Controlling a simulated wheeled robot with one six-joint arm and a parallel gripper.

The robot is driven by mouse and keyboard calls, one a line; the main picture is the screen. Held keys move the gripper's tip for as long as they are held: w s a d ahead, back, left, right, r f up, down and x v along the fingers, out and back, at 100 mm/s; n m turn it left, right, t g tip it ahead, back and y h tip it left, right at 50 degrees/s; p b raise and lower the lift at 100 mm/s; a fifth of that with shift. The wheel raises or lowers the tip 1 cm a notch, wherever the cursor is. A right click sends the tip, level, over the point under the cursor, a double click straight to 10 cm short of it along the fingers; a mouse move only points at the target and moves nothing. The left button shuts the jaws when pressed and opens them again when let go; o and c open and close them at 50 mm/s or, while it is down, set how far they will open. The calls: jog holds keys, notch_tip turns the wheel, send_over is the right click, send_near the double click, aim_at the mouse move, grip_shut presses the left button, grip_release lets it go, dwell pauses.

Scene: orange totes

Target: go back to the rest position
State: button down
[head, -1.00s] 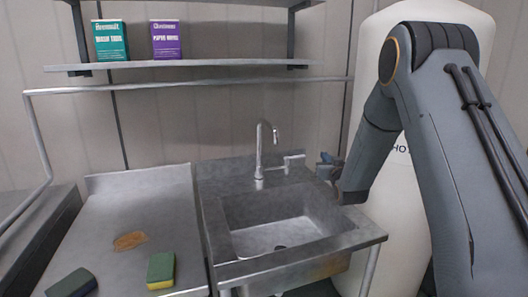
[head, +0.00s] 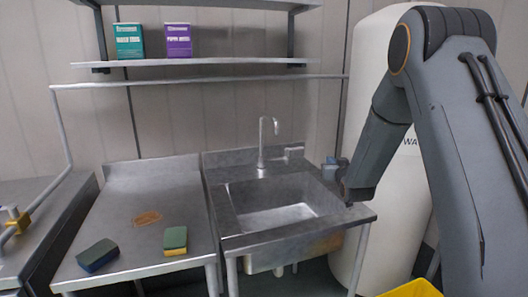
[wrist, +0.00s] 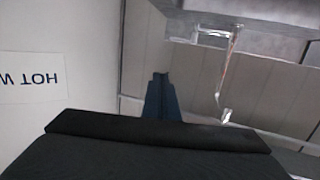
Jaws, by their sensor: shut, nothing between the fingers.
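My gripper (head: 332,164) is at the end of my bent arm, on the right side of the head view. It is beside the sink's back right corner and in front of the white tank. In the wrist view the fingers (wrist: 160,82) are together and hold nothing. The fingertips are small and partly hidden by my wrist in the head view.
The sink (head: 232,215) with its faucet (head: 262,145) is left of my gripper. The white tank (head: 375,75) stands close behind my arm. Two sponges, one here (head: 175,238), lie on the steel counter (head: 125,200). A yellow object (head: 412,290) shows at the bottom.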

jog(key=s+a+f+g+b, duration=0.2)
jog(key=s+f+g, duration=0.2)
jog(key=s, duration=1.2)
jog(key=s+a+f+g+b, duration=0.2)
jog(key=s+f+g, duration=0.3)
jog(key=s, duration=1.1)
jog(key=s+a+f+g+b, duration=0.2)
jog(key=s+f+g, duration=0.3)
jog(key=s, duration=1)
jog(key=g, duration=0.2)
jog(key=shift+s+f+g, duration=0.25)
jog(key=shift+s+g, duration=0.15)
